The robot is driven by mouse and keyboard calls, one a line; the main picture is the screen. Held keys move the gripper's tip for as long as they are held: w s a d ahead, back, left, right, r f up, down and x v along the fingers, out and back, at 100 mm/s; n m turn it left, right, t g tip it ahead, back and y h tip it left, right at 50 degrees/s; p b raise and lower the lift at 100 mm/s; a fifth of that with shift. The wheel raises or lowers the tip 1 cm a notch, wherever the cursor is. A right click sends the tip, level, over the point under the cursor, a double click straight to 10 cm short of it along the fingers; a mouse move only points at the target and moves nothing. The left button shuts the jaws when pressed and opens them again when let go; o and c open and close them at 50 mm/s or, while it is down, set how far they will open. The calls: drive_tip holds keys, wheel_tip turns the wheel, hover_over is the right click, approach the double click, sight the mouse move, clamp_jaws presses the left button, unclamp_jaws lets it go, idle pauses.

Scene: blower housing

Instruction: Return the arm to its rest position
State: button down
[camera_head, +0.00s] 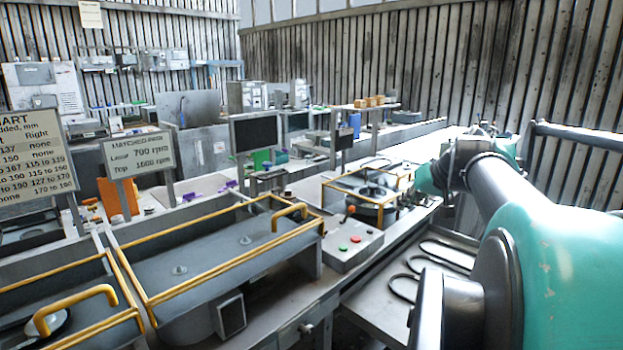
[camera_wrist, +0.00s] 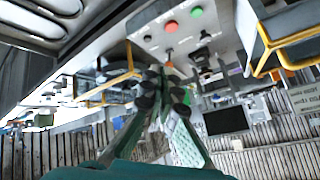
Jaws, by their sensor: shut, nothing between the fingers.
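My arm (camera_head: 560,265), teal with dark grey links, fills the right side of the head view. It reaches forward along the right edge of the bench, and its far end is over the area right of the guarded machine. My gripper cannot be made out clearly in the head view. In the wrist view my gripper (camera_wrist: 165,82) points away from the camera with its fingers together. It is shut and empty. The wrist picture looks upside down, with the button panel (camera_wrist: 178,28) at the top beyond the fingertips.
A grey control box (camera_head: 350,243) with red and green buttons stands on the bench. A yellow-framed guard (camera_head: 372,182) stands just behind it. A long yellow-railed cover (camera_head: 215,250) lies to the left. Dark looped handles (camera_head: 425,262) lie on the lower shelf by my arm. A rail (camera_head: 580,135) runs at far right.

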drive_tip(key=s+a+f+g+h, duration=0.1)
drive_tip(key=s+f, duration=0.3)
drive_tip(key=f, duration=0.5)
drive_tip(key=s+a+f+g+h, duration=0.1)
drive_tip(key=s+f, duration=0.4)
drive_tip(key=f, duration=0.5)
drive_tip(key=s+a+f+g+h, duration=0.1)
drive_tip(key=s+a+f, duration=0.1)
drive_tip(key=s+f, duration=0.3)
wheel_tip(320, 180, down, 5)
drive_tip(key=shift+a+r+g+h, duration=0.1)
drive_tip(key=shift+a+g+h, duration=0.2)
drive_tip(key=shift+g+h, duration=0.1)
